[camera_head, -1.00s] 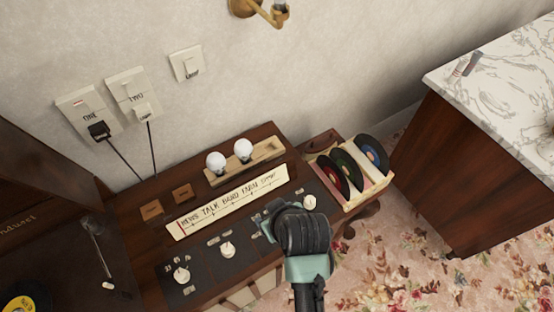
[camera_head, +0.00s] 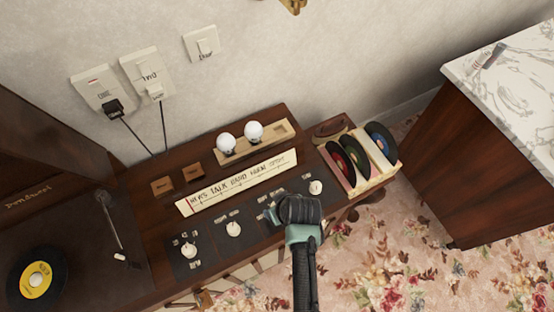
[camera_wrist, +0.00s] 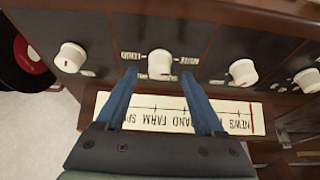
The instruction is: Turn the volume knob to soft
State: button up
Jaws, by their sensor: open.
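A row of white knobs sits on the dark front strip of the radio (camera_head: 263,228). In the wrist view, one white knob (camera_wrist: 161,64) is centred just beyond and between my fingertips. Its left label appears to read LOUD; the label on its right is too small to read surely. It appears to be the volume knob, and my gripper hides it in the head view. My gripper (camera_wrist: 159,77) is open, its two blue fingers spread to either side of this knob. Contact cannot be told. In the head view, my gripper (camera_head: 272,214) is over the radio's front strip.
Other knobs flank it: one to the left in the wrist view (camera_wrist: 70,57) and one to the right (camera_wrist: 242,71). Behind are a tuning scale (camera_head: 238,183) and two bulbs (camera_head: 240,138). A record crate (camera_head: 384,175) stands right, a turntable record (camera_head: 37,280) left.

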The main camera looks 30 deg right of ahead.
jog(key=shift+x, duration=1.35)
grip_shut()
